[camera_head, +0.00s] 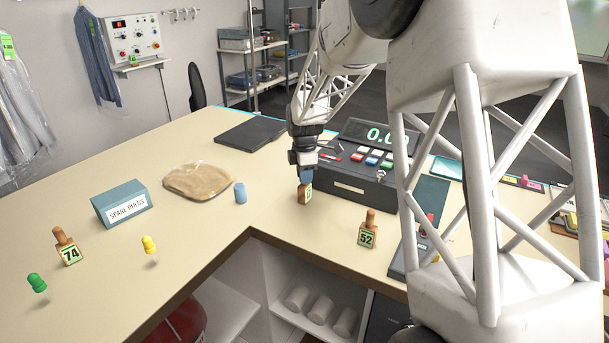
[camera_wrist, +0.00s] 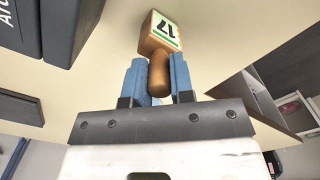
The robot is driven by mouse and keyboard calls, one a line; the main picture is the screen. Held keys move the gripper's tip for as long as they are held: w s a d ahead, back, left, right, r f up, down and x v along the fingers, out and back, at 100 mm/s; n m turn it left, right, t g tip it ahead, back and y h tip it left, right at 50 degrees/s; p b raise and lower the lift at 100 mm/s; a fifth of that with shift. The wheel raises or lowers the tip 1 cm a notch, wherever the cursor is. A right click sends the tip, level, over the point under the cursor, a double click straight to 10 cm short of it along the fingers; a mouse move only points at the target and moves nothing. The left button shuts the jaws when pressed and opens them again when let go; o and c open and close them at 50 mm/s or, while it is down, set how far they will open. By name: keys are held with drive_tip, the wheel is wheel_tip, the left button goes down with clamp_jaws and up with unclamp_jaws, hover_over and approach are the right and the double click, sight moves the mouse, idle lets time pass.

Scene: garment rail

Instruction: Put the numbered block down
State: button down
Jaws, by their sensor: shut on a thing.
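My gripper (camera_head: 305,176) points down over the table and is shut on the peg-like handle of a wooden numbered block (camera_head: 304,195). Two similar blocks stand on the table: block 52 (camera_head: 367,234) to the right and block 74 (camera_head: 67,250) at the far left.
A dark till with a display (camera_head: 375,137) stands close behind and right of the held block. A blue cylinder (camera_head: 240,192), a tan flat bag (camera_head: 198,181) and a spare-bulbs box (camera_head: 121,203) lie left. The table's inner edge is nearby.

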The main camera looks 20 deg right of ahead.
drive_tip(key=shift+f, duration=0.1)
drive_tip(key=c, duration=1)
unclamp_jaws()
wheel_tip(320, 180, up, 12)
drive_tip(key=shift+r, duration=0.1)
idle(0.7)
